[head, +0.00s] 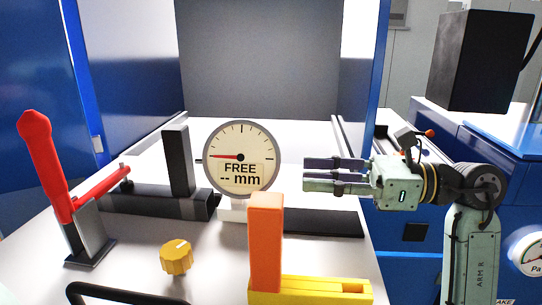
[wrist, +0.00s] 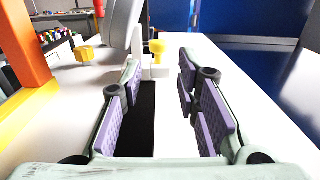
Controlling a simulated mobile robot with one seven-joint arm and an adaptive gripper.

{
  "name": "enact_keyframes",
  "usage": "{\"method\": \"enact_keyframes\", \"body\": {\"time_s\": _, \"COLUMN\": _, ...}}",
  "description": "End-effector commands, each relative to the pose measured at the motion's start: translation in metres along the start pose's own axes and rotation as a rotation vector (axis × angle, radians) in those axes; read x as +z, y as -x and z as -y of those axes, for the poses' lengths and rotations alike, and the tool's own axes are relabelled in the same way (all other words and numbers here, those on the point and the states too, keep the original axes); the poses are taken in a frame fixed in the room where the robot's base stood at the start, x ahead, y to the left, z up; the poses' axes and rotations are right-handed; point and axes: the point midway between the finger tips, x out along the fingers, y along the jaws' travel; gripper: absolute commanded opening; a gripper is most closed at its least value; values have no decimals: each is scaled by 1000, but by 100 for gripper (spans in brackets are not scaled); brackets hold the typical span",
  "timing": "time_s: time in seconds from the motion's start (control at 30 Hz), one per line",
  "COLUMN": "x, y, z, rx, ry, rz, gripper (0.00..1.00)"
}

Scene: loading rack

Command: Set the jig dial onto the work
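The jig dial (head: 241,158) is a round white gauge with a grey rim, reading "FREE -- mm", its red needle pointing left. It stands upright on a pale block (head: 232,210) at the dark rail. In the wrist view the dial seems edge-on (wrist: 121,22), left of centre. A small yellow knob on a white block (wrist: 157,47) shows ahead between my fingers; it is hidden in the head view. My gripper (head: 306,173) is right of the dial, fingers pointing left, apart from it. In the wrist view my gripper (wrist: 158,82) is open and empty. I cannot tell which piece is the work.
An orange post (head: 266,243) on a yellow base (head: 320,289) stands in front of the dial. A red-handled clamp (head: 45,155) is at left. A dark upright block (head: 178,160) is left of the dial. A yellow round knob (head: 176,257) sits on the pale table.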

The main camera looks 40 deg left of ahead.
Motion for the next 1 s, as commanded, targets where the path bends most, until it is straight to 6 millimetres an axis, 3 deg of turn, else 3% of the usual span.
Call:
{"method": "enact_keyframes", "body": {"time_s": 0.17, "x": 1, "y": -19, "z": -1, "rx": 12, "ry": 0, "rz": 4, "gripper": 29}}
{"method": "enact_keyframes", "body": {"time_s": 0.6, "x": 2, "y": -95, "z": -1, "rx": 9, "ry": -1, "rz": 4, "gripper": 29}}
{"method": "enact_keyframes", "body": {"time_s": 0.8, "x": 0, "y": -109, "z": -1, "rx": 7, "ry": 0, "rz": 3, "gripper": 29}}
{"method": "enact_keyframes", "body": {"time_s": 1.0, "x": -1, "y": -110, "z": -1, "rx": 6, "ry": 0, "rz": 3, "gripper": 29}}
